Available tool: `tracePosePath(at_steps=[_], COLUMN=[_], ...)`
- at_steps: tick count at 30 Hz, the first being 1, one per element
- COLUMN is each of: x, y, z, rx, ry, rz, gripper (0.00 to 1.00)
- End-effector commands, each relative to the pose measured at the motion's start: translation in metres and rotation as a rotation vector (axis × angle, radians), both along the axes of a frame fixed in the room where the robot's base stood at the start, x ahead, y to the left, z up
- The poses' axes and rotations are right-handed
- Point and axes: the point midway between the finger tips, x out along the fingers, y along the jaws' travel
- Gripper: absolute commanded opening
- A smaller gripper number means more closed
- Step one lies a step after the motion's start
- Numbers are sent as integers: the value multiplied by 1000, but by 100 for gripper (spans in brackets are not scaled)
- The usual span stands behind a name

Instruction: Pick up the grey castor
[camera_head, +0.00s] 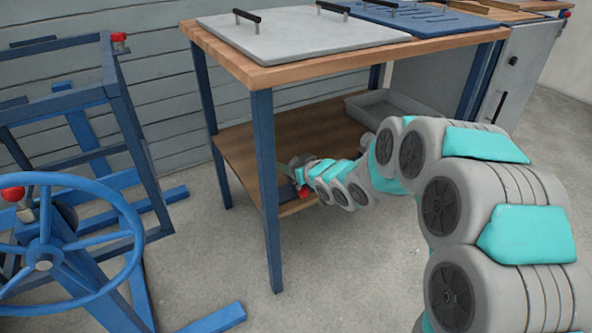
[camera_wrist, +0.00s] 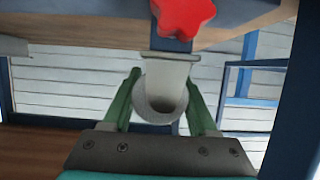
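The grey castor (camera_wrist: 165,85) is in the middle of the wrist view, between the two green fingers of my gripper (camera_wrist: 165,76). Its rounded wheel end faces me and a flared, paler plate is at the upper end in the picture. Very little gap shows between the castor and either finger. I cannot tell whether the fingers press on it. In the head view my gripper (camera_head: 287,169) is small, at the front left of the workbench's lower shelf (camera_head: 250,150), and the castor cannot be made out there.
A red star-shaped knob (camera_wrist: 182,14) is just above the castor in the wrist view. The blue table leg (camera_head: 266,190) stands close to my gripper. A grey tray (camera_head: 395,103) is farther right on the shelf. A blue frame and handwheel (camera_head: 75,235) stand at left.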

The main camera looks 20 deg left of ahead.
Motion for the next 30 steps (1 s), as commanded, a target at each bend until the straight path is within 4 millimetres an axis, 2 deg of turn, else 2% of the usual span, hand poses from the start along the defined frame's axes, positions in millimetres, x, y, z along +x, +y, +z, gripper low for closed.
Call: tracePosePath(at_steps=[2,15,25,30], x=[0,0,0,0], y=[0,0,0,1], z=[0,0,3,27], rx=[0,0,1,4], ry=[0,0,-1,-4], rz=[0,0,0,1], gripper=[48,0,0,0])
